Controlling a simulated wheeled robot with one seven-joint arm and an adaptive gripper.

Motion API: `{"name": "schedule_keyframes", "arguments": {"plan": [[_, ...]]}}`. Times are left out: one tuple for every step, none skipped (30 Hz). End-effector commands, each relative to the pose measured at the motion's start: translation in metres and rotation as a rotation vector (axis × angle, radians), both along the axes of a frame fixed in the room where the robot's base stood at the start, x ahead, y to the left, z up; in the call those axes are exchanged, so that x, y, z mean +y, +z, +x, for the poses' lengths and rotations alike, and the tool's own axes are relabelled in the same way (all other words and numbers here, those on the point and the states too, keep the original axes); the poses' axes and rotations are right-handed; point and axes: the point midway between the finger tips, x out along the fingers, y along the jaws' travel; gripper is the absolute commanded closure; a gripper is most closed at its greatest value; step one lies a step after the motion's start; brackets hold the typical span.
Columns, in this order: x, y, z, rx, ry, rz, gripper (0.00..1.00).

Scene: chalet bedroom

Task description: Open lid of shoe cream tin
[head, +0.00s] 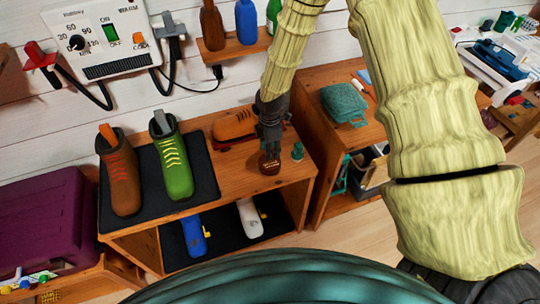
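A small round brown tin (269,165), seemingly the shoe cream tin, stands near the front right of the wooden bench top in the head view. My gripper (270,149) points down right at its top. The fingers hide part of the tin, and whether they touch or grip it is too small to tell. I cannot make out the lid apart from the tin, nor whether it is raised.
A small green object (297,152) stands close to the right of the tin. A brown boot (120,182) and a green boot (173,168) stand on a dark mat (203,168) to the left. A side cabinet (316,134) is at right.

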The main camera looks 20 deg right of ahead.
Motion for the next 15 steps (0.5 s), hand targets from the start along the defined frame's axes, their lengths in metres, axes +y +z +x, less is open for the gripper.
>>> {"name": "schedule_keyframes", "arguments": {"plan": [[0.0, -0.006, -0.001, 0.002, 0.001, -0.001, 0.64], [0.0, -0.009, -0.001, 0.003, 0.001, -0.001, 0.64], [0.0, -0.014, -0.001, 0.002, 0.001, -0.001, 0.64], [0.0, -0.018, -0.001, 0.002, 0.001, -0.001, 0.64], [0.0, -0.021, -0.001, 0.002, 0.001, 0.0, 0.64], [0.0, -0.025, 0.0, 0.001, 0.0, 0.0, 0.64], [0.0, -0.028, 0.0, 0.001, 0.0, 0.0, 0.64], [0.0, -0.031, -0.001, 0.001, 0.0, 0.0, 0.64], [0.0, -0.035, -0.001, 0.002, 0.0, 0.0, 0.64], [0.0, -0.037, -0.001, 0.002, -0.001, 0.0, 0.64], [0.0, -0.039, -0.001, 0.001, -0.001, 0.0, 0.64], [0.0, -0.041, 0.0, 0.001, -0.001, 0.0, 0.64], [0.0, -0.043, 0.0, 0.001, -0.001, 0.0, 0.64], [0.0, -0.044, 0.0, 0.0, -0.001, 0.0, 0.64], [0.0, -0.046, 0.0, 0.0, -0.001, 0.0, 0.64]]}}
